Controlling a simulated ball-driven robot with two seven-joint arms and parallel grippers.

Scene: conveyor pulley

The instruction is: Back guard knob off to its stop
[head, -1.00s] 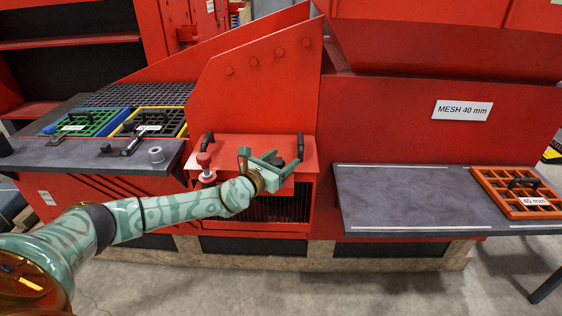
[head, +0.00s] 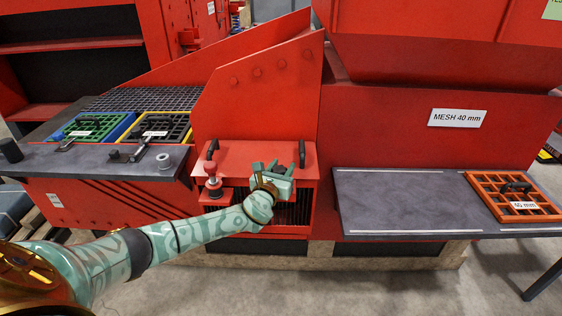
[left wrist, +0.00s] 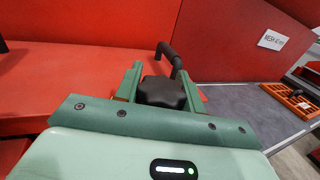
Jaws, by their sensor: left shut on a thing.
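The guard (head: 245,152) is a red cover on the front of the red machine, with a black handle at each side. The left handle (head: 211,150) and the right handle (head: 301,152) stand up from it. My left gripper (head: 283,168) is at the guard's right part, in front of the right handle. In the left wrist view, a black lobed knob (left wrist: 162,92) sits between its two fingers, and the gripper is shut on it. The knob is hidden in the head view. Its thread and stop cannot be seen. My right gripper is not in view.
A red-topped post (head: 212,180) stands left of my gripper. A grey shelf (head: 400,200) at the right bears an orange mesh panel (head: 478,178). A tall red plate rises behind the guard.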

